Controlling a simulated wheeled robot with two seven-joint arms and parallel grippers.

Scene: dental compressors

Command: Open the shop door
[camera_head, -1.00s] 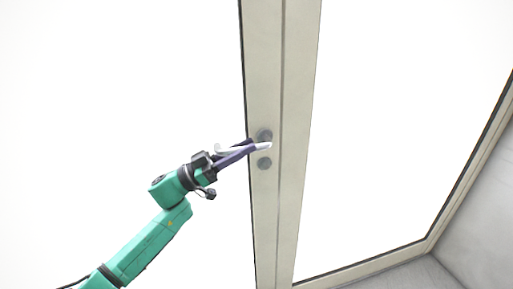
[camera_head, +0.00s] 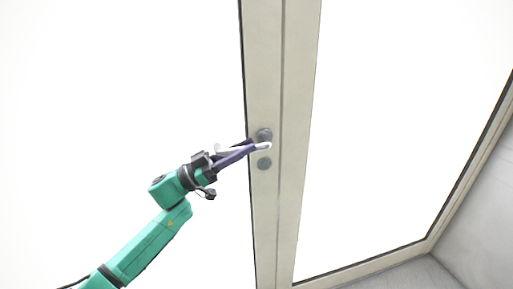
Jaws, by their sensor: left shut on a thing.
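The shop door (camera_head: 262,220) has a pale beige frame around bright white glass. Its handle (camera_head: 266,146) is a light lever below a round grey rose, with a second grey disc, like a lock, under it. My left gripper (camera_head: 252,149) comes in from the left on a green arm. Its dark fingers are shut on the handle and hide part of it. The door appears closed, with its frame edge against the neighbouring frame post. My right gripper is not in view.
A second large bright glass pane (camera_head: 390,130) in a beige frame stands to the right of the door. A grey wall (camera_head: 480,200) and a strip of grey floor (camera_head: 405,275) show at the lower right.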

